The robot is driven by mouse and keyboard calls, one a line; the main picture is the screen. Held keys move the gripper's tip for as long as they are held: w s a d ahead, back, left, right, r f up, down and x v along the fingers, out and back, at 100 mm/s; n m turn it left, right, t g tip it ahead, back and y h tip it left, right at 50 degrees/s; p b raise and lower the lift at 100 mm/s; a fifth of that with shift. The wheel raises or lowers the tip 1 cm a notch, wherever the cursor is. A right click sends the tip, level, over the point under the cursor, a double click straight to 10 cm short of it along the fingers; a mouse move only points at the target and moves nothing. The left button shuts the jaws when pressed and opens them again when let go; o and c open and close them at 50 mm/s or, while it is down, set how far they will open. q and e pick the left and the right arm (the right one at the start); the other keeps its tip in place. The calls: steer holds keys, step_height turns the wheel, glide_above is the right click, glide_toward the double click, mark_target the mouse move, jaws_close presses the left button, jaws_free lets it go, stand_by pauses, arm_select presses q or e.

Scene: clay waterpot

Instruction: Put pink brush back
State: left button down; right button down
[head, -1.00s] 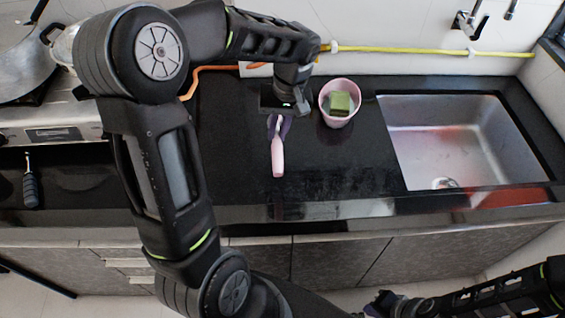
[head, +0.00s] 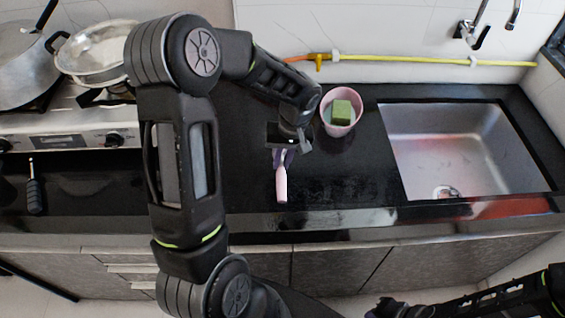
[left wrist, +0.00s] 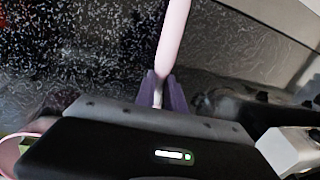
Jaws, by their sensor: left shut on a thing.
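The pink brush (head: 281,184) shows its pink handle pointing toward the counter's front edge in the head view. Its far end is hidden under my left gripper (head: 284,156). In the left wrist view the handle (left wrist: 173,38) rises from between the purple fingers of my left gripper (left wrist: 161,92), which is shut on it. A pink cup (head: 341,112) with a green and grey sponge (head: 342,112) in it stands just right of the left gripper. Part of the right arm shows at the lower right; its gripper (head: 385,308) is low at the bottom edge and its fingers are unclear.
A steel sink (head: 465,150) is set into the black counter at the right. A stove with a pan (head: 98,50) and a pot (head: 22,62) is at the left. A dark-handled tool (head: 34,190) lies at the left. A yellow hose (head: 420,60) runs along the wall.

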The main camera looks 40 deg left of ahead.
arm_select(q)
steer(key=shift+f, duration=0.7)
steer(key=shift+a, duration=0.1)
steer(key=shift+s, duration=0.1)
steer(key=shift+f+b, duration=0.2)
steer(key=shift+b, duration=0.1)
steer(key=c, duration=1.4)
jaws_free()
steer(key=shift+c, duration=0.2)
steer(key=shift+r, duration=0.1)
steer(key=shift+r+p, duration=0.3)
steer(key=shift+r, duration=0.05)
step_height(320, 180, up, 12)
steer(key=w+d+b, duration=0.1)
steer(key=b, duration=0.1)
steer(key=shift+w+d+f, duration=0.15)
steer(key=shift+d+f, duration=0.1)
steer(key=shift+d, duration=0.15)
